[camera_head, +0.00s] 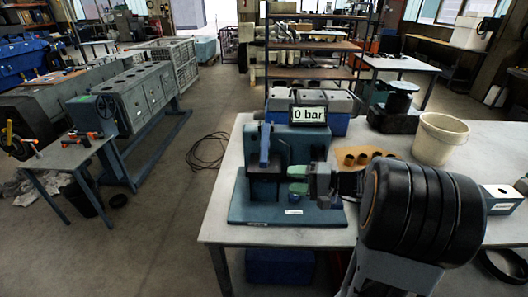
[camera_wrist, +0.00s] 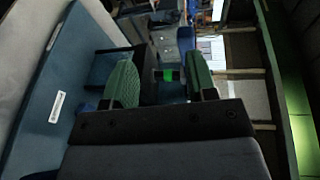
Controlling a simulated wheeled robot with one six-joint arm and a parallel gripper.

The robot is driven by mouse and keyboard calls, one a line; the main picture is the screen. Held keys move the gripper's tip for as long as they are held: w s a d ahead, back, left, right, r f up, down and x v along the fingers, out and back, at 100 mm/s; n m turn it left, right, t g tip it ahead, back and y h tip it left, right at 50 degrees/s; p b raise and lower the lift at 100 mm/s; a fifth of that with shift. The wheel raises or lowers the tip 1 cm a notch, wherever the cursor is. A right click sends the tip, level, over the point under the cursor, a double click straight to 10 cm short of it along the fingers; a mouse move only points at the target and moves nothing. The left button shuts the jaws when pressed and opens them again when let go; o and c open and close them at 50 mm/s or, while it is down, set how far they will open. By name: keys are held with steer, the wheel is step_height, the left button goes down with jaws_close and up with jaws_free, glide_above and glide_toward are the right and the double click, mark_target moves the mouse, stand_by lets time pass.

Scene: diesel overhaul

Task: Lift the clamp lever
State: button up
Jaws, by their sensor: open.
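The clamp lever (camera_head: 265,143) is a blue upright bar on the dark clamp block of a blue test stand (camera_head: 240,208) on the table. My gripper (camera_head: 297,180) is open, in front of the stand and to the right of and below the lever, apart from it. In the wrist view my gripper (camera_wrist: 161,78) shows two green pads with a clear gap between them.
A display (camera_head: 307,115) reading "0 bar" stands at the back of the stand. Brown rings (camera_head: 356,157) and a white bucket (camera_head: 440,138) stand to the right on the light table (camera_head: 222,215). My arm covers the table's right front. The floor at left is open, with a coiled cable (camera_head: 207,150).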

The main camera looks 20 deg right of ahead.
mark_target(264, 157)
steer(key=shift+w+a+r+m+t+p, duration=0.25)
steer(key=shift+w+a+t+p, duration=0.25)
steer(key=shift+w+a+p, duration=0.85)
steer(key=shift+w+a+r+m+t+p, duration=0.25)
steer(key=shift+w+a+t, duration=0.4)
steer(key=shift+w, duration=1.5)
steer(key=shift+w+a+r+m+t+p, duration=0.1)
steer(key=shift+w+a+r+t+p, duration=0.4)
steer(key=shift+w+a, duration=1)
steer(key=shift+w+d+f, duration=0.2)
steer(key=shift+w+d, duration=0.05)
steer(key=shift+d, duration=0.05)
steer(key=shift+g, duration=0.25)
jaws_close()
